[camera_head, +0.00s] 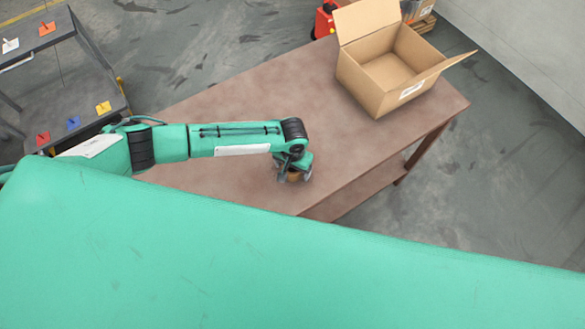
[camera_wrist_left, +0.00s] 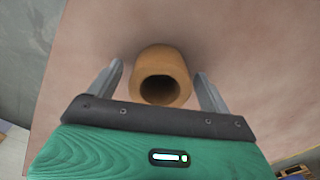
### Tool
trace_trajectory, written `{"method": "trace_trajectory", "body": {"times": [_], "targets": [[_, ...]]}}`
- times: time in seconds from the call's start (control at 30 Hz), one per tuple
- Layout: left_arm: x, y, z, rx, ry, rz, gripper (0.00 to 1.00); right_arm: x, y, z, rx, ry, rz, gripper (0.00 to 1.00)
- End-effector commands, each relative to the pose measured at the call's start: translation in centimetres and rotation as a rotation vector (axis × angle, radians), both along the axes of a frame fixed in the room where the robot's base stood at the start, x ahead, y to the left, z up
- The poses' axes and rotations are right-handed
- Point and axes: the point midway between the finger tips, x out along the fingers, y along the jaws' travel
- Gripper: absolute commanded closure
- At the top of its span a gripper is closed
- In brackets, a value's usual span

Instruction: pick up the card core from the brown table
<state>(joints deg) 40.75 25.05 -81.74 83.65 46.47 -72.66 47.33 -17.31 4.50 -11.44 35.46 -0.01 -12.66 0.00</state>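The card core (camera_wrist_left: 161,65) is a short orange-brown tube with a dark hollow end. It stands on the brown table (camera_head: 240,95) near the front edge. In the head view only a little of the card core (camera_head: 294,176) shows below my left gripper (camera_head: 293,172). In the left wrist view my left gripper (camera_wrist_left: 160,85) is open, with one finger on each side of the card core and a visible gap on both sides. My right gripper is not in view.
An open cardboard box (camera_head: 375,85) stands at the far right of the table. A dark grey cart (camera_head: 70,90) with coloured tags is at the left. A red object (camera_head: 325,20) is behind the table. The table's middle is clear.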

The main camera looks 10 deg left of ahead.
Motion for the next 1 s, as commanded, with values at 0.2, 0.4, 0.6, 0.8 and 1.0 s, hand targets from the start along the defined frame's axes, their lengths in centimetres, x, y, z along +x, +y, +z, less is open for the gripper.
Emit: {"method": "trace_trajectory", "body": {"times": [0.2, 0.4, 0.6, 0.8, 1.0], "targets": [[0.0, 0.0, 0.0, 0.000, 0.000, 0.000, 0.62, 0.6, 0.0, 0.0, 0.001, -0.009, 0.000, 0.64], [0.0, 0.0, 0.1, 0.000, 0.000, 0.000, 0.66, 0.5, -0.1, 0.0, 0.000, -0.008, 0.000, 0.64], [0.0, 0.0, 0.4, -0.001, -0.001, 0.000, 0.66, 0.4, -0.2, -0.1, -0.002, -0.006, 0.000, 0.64], [0.1, 0.0, 2.4, -0.002, -0.003, -0.002, 0.66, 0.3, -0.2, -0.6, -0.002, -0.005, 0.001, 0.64], [0.1, -0.1, 7.5, -0.004, -0.005, -0.002, 0.66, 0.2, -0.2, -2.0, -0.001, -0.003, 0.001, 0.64]]}}
